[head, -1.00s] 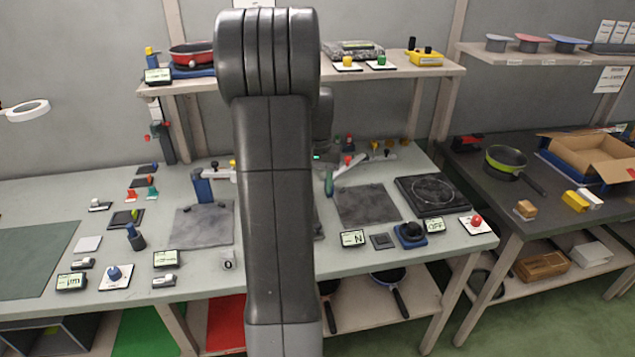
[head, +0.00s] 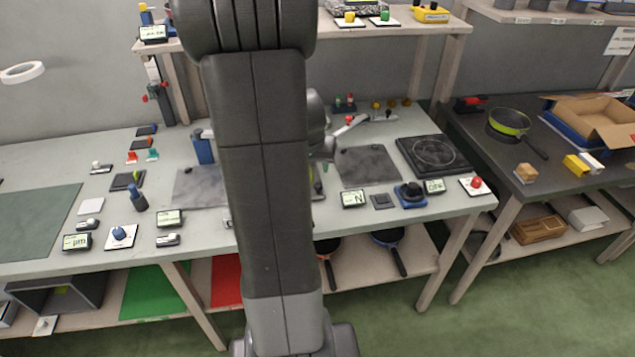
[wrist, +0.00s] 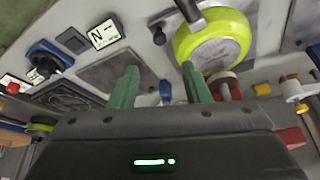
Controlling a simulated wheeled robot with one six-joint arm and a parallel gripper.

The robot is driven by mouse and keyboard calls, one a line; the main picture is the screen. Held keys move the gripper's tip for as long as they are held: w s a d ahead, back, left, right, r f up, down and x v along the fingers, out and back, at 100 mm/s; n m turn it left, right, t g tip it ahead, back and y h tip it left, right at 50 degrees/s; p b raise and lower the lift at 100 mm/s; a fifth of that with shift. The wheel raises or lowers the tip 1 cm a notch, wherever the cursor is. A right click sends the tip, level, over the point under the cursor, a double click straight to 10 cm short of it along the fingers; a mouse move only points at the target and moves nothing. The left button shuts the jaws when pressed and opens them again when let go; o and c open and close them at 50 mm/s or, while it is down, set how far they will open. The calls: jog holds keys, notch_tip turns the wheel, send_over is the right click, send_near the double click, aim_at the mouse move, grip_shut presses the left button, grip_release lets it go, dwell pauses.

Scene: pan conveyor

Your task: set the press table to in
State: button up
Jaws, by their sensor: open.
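My gripper (wrist: 158,85) shows in the wrist view with two green fingers apart and nothing between them. In the head view my arm hides most of it. No part is clearly marked as the press table. A display reading N (head: 353,199) stands at the bench's front, with a small dark square plate (head: 383,201) and a blue-based black knob (head: 410,194) to its right. The same display (wrist: 103,34) and knob (wrist: 48,57) are at upper left in the wrist view. Two grey plates (head: 367,166) (head: 200,188) lie on the bench.
A lime-green pan (wrist: 212,42) is close beyond the fingers in the wrist view. A black hotplate (head: 433,154) and red button (head: 476,184) are at the bench's right. A shelf (head: 430,32) runs behind.

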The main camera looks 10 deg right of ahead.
jog(key=x, duration=1.1)
jog(key=shift+f+b, duration=0.3)
grip_shut()
jog(key=shift+w, duration=0.1)
